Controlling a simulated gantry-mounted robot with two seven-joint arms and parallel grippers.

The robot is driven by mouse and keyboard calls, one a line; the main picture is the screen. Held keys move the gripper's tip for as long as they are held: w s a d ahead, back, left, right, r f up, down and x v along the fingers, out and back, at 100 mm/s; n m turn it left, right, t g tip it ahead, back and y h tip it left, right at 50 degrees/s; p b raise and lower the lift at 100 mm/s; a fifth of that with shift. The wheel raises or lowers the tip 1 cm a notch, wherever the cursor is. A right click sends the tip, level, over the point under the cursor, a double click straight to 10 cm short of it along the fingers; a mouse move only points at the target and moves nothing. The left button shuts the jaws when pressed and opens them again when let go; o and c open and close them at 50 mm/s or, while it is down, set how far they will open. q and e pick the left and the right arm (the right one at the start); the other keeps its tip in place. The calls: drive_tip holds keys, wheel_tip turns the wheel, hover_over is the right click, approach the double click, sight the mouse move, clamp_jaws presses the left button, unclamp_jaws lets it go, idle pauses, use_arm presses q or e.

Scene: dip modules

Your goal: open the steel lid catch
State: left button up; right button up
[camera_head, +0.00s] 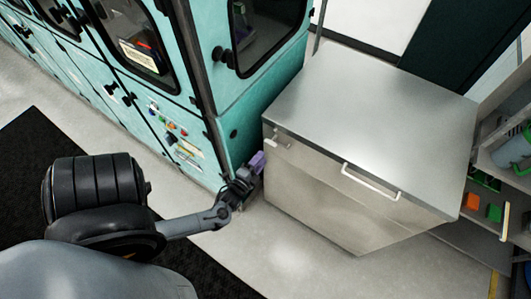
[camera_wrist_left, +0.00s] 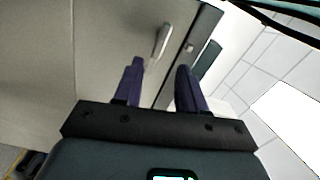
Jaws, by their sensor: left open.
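The steel lid catch (camera_head: 278,139) is a small bright fitting at the upper left of the steel cabinet's front, just under the lid (camera_head: 370,95). The lid is flat and looks closed. In the left wrist view a pale bar, which looks like the catch (camera_wrist_left: 161,41), stands ahead of the gap between my fingers. My left gripper (camera_head: 258,161) is by the cabinet's left front edge, below and left of the catch. In the wrist view its purple fingers (camera_wrist_left: 160,68) are spread with nothing between them. My right gripper is not in view.
A long handle (camera_head: 370,182) sits on the cabinet front to the right of the catch. A teal machine (camera_head: 236,110) stands close on the left. Shelves with coloured bins (camera_head: 494,212) are at the right. The floor (camera_head: 300,245) before the cabinet is clear.

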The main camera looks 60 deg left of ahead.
use_arm(q)
drive_tip(key=shift+v, duration=0.75)
